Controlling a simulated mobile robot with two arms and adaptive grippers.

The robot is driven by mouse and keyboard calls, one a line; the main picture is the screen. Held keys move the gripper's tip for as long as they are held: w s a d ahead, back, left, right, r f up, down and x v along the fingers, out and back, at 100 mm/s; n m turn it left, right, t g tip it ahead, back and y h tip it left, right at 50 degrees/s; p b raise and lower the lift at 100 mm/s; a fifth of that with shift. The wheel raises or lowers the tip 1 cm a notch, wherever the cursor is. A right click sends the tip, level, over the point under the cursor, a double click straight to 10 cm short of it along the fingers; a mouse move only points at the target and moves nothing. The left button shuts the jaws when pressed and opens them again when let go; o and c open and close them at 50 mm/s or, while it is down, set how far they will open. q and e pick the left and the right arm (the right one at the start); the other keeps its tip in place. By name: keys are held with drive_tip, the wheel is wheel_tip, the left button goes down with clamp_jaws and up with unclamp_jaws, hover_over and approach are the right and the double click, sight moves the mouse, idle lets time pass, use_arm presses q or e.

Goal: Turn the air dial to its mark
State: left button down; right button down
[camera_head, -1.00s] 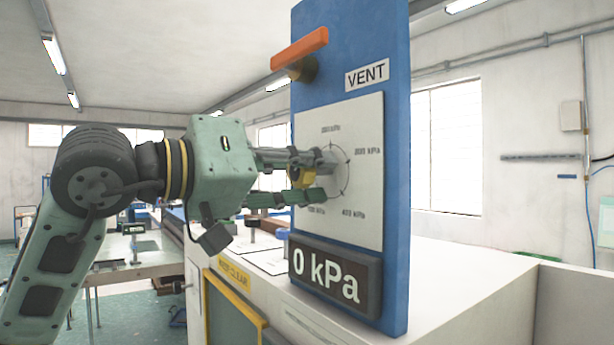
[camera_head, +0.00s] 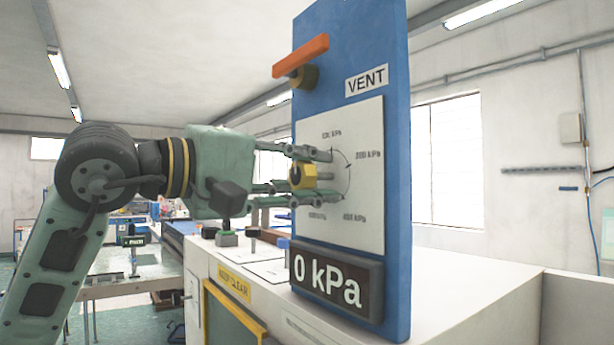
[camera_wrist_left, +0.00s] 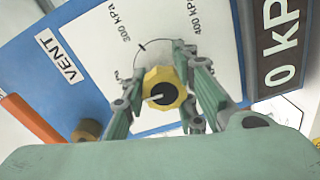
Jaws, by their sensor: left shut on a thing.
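The air dial (camera_head: 303,175) is a yellow faceted knob with a dark centre, on a white scale plate (camera_head: 366,222) marked in kPa. My left gripper (camera_head: 318,176) comes in from the left and is shut on the dial, with its fingers on either side of the knob. The left wrist view also shows the dial (camera_wrist_left: 163,91) between the fingers, with a pale pointer line on its face. The display (camera_head: 335,284) below the plate reads 0 kPa. My right gripper is not in view.
The blue panel (camera_head: 396,130) carries an orange lever (camera_head: 300,56) above the dial, beside a VENT label (camera_head: 367,78). The panel stands on a white cabinet (camera_head: 455,300). A table with tools stands behind at the left.

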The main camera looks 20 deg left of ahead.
use_arm(q)
drive_tip(key=shift+a+r, duration=0.1)
drive_tip(key=shift+r, duration=0.2)
drive_tip(key=c, duration=1.8)
unclamp_jaws()
drive_tip(key=shift+o, duration=1.4)
drive_tip(key=shift+f, duration=0.1)
drive_tip(key=shift+s+a, duration=0.3)
drive_tip(key=shift+s, duration=0.1)
drive_tip(key=v, duration=1.1)
